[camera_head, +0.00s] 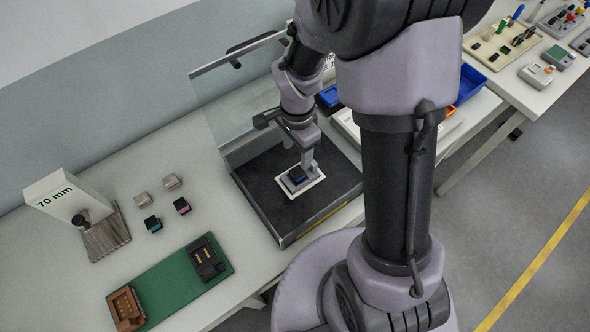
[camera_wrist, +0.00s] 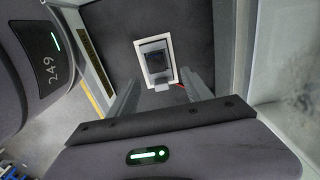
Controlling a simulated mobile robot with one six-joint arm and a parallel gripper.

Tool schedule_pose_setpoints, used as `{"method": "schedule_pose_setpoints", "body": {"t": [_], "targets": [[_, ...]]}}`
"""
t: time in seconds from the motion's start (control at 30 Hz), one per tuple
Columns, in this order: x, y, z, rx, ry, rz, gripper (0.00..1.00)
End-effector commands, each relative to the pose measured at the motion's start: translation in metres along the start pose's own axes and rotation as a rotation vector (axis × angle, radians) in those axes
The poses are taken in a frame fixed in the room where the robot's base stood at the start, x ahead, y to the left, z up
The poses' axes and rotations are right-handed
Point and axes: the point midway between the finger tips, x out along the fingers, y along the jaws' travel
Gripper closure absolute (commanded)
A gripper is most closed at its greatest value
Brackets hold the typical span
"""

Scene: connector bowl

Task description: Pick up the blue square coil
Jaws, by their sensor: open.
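A small dark blue square piece (camera_head: 298,175), which looks like the coil, sits on a grey block on a white-edged plate (camera_head: 315,184) inside a dark open-front enclosure. In the wrist view a dark square piece (camera_wrist: 154,58) shows within the white frame (camera_wrist: 140,50); its blue hardly shows there. My gripper (camera_head: 307,160) reaches down into the enclosure, close above the piece. In the wrist view my gripper (camera_wrist: 160,88) has its two fingers spread with nothing between their tips. The fingers partly hide the piece in the head view.
The enclosure (camera_head: 262,205) has low walls and a clear raised panel (camera_head: 240,95). To its left are small blocks (camera_head: 152,223), a green board (camera_head: 172,285) with connectors and a white "70 mm" box (camera_head: 68,197). A blue bin (camera_head: 470,84) stands behind my arm.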

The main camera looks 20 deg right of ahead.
Motion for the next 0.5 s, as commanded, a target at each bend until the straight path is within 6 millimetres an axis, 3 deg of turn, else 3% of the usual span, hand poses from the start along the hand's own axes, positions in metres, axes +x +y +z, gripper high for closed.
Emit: {"method": "schedule_pose_setpoints", "body": {"t": [0.03,0.5], "targets": [[0.015,0.001,0.0,-0.001,-0.001,0.002,0.42],[0.083,0.008,0.0,-0.001,0.0,-0.001,0.42]]}}
